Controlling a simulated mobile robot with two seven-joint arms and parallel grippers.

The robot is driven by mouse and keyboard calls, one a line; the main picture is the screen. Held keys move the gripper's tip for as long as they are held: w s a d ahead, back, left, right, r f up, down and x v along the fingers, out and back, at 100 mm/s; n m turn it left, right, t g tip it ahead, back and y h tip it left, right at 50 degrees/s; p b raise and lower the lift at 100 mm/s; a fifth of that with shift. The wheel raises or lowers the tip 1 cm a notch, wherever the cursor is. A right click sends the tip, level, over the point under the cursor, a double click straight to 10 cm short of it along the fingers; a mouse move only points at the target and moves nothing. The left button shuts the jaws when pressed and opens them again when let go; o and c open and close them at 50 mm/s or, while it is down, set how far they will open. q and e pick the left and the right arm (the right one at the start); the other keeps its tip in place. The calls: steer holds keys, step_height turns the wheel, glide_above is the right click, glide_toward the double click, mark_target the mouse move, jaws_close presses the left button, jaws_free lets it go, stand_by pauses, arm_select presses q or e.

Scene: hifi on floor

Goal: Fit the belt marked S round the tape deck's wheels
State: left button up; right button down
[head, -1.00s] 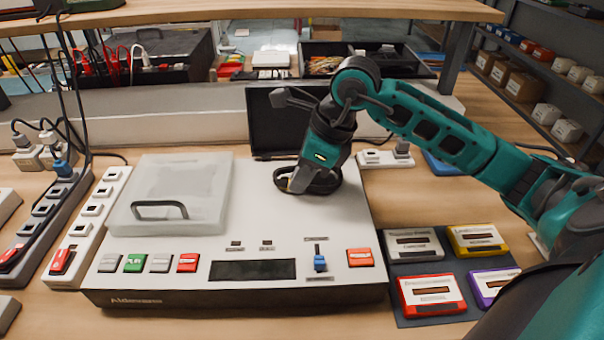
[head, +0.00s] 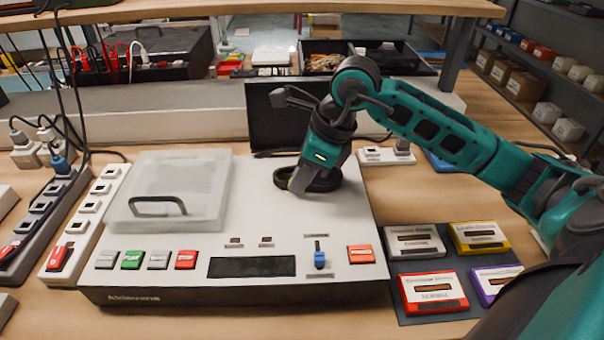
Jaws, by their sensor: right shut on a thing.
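The tape deck (head: 215,240) is a wide, pale, flat-topped unit in the middle of the bench. My right gripper (head: 300,183) reaches down over its upper right part. It is shut on a dark belt (head: 326,183), seen as a thick black loop at the deck top. Any S mark is too small to read. The deck's wheels are hidden behind the gripper and loop, so I cannot tell whether the belt is round them. A frosted clear cover (head: 180,180) with a black handle lies on the deck's left part. My left gripper is not in view.
Several cassettes, including a red one (head: 433,292), lie on a dark mat (head: 408,264) right of the deck. A dark upright panel (head: 285,120) stands behind it. Power strips (head: 82,222) and cables crowd the left. Bare bench (head: 395,195) shows at the right.

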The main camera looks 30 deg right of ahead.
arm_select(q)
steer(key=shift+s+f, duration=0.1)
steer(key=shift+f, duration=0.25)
arm_select(e)
steer(key=shift+f, duration=0.25)
steer(key=c, duration=1.1)
jaws_free()
steer(key=shift+v, duration=1.05)
arm_select(q)
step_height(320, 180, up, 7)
steer(key=p, duration=0.5)
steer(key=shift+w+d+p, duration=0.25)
steer(key=shift+p, duration=0.05)
arm_select(e)
steer(key=w+a+v, duration=0.1)
steer(key=v, duration=1.5)
steer(key=shift+a+r, duration=0.15)
steer(key=shift+r, duration=0.45)
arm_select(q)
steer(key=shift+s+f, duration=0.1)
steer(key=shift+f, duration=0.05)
arm_select(e)
steer(key=shift+w, duration=0.1)
